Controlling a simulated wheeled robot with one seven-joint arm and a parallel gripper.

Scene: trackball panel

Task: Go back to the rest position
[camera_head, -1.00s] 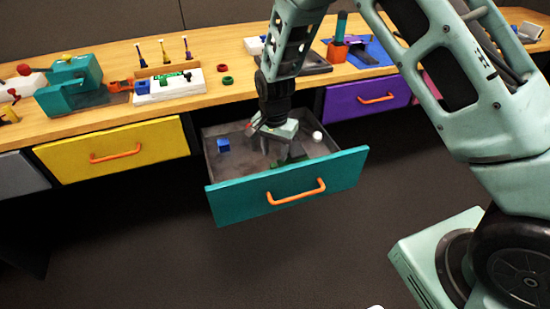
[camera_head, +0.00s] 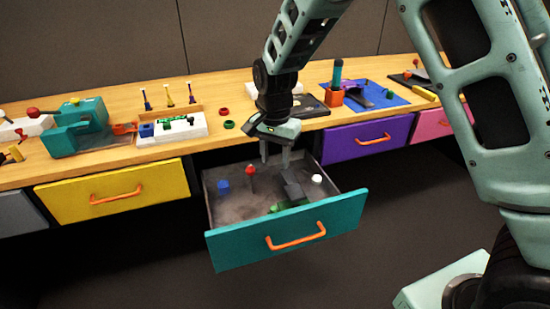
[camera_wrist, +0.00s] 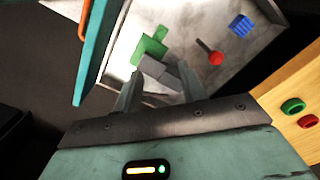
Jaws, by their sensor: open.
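My gripper (camera_head: 276,156) is open and empty, pointing down above the back of the open teal drawer (camera_head: 340,216). Its two fingers are apart and also show at the bottom of the wrist view (camera_wrist: 160,90). In the drawer lie a blue block (camera_head: 223,185), a red-headed piece (camera_head: 250,171), a white piece (camera_head: 317,179), a grey piece (camera_head: 292,187) and a green piece (camera_head: 290,206). The wrist view shows the red-headed piece (camera_wrist: 214,57) with a dark stem, apart from the fingers. The grey piece (camera_wrist: 160,72) lies close beyond the fingertips in that view.
The wooden workbench (camera_head: 110,170) runs behind the drawer. It carries a teal machine (camera_head: 80,127), a white panel (camera_head: 172,130), green and red rings (camera_head: 228,124) and a blue mat (camera_head: 385,97). The yellow drawer (camera_head: 113,191) and purple drawer (camera_head: 366,137) are shut. Floor in front is clear.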

